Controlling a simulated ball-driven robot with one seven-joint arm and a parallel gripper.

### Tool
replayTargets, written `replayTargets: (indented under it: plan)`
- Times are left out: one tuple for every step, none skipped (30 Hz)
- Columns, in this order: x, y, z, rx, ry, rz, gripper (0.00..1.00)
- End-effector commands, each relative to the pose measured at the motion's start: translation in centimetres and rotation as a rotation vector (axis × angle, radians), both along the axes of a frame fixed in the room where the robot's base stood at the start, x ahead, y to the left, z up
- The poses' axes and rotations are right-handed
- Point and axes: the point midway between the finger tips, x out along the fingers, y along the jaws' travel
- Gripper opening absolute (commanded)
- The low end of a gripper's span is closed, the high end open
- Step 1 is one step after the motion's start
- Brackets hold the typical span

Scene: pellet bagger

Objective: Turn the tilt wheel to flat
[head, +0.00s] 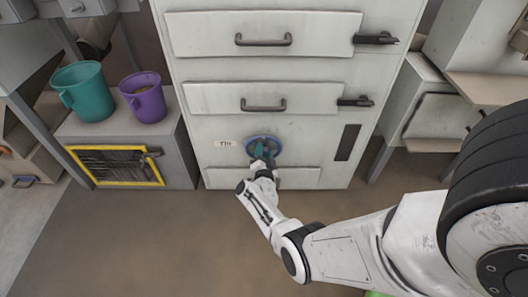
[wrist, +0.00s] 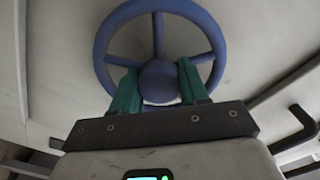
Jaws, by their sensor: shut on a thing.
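The tilt wheel (head: 264,140) is a blue handwheel low on the front of the white cabinet, just right of a small "Tilt" label (head: 226,143). In the wrist view the wheel (wrist: 159,13) shows its round rim, a hub and spokes: one points up and others run to the sides. My gripper (wrist: 158,85) has its two green fingers on either side of the hub, shut on the wheel. In the head view my gripper (head: 264,150) covers the lower part of the wheel. The bottom of the rim is hidden behind my gripper.
Drawers with dark handles (head: 263,40) and side latches (head: 376,38) sit above the wheel. Left of the cabinet, a teal bucket (head: 82,92) and a purple bucket (head: 143,97) stand on a low unit with a yellow-framed grille (head: 115,165). Open brown floor (head: 150,240) lies in front.

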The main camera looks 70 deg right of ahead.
Motion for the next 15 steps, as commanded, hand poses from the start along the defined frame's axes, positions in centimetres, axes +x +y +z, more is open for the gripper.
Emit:
replayTargets:
  plan:
    - [0.14, 0.05, -0.06, 0.001, 0.006, 0.004, 0.00]
    - [0.14, 0.05, -0.08, 0.000, 0.009, 0.004, 0.00]
    - [0.14, 0.05, -0.08, -0.001, 0.012, 0.004, 0.00]
    - [0.14, 0.05, -0.08, -0.002, 0.013, 0.003, 0.00]
    - [0.14, 0.05, -0.08, -0.003, 0.014, 0.003, 0.00]
    - [0.14, 0.05, -0.08, -0.003, 0.015, 0.003, 0.00]
    - [0.14, 0.05, -0.08, -0.003, 0.015, 0.003, 0.00]
    - [0.13, 0.04, -0.07, -0.004, 0.015, 0.004, 0.00]
    - [0.13, 0.04, -0.07, -0.004, 0.015, 0.004, 0.00]
    - [0.13, 0.04, -0.07, -0.004, 0.015, 0.004, 0.00]
    - [0.13, 0.04, -0.07, -0.004, 0.015, 0.004, 0.00]
    - [0.13, 0.04, -0.07, -0.004, 0.015, 0.004, 0.00]
    - [0.13, 0.04, -0.06, -0.004, 0.015, 0.004, 0.00]
    - [0.13, 0.04, -0.06, -0.004, 0.015, 0.004, 0.00]
    - [0.13, 0.04, -0.06, -0.004, 0.015, 0.004, 0.46]
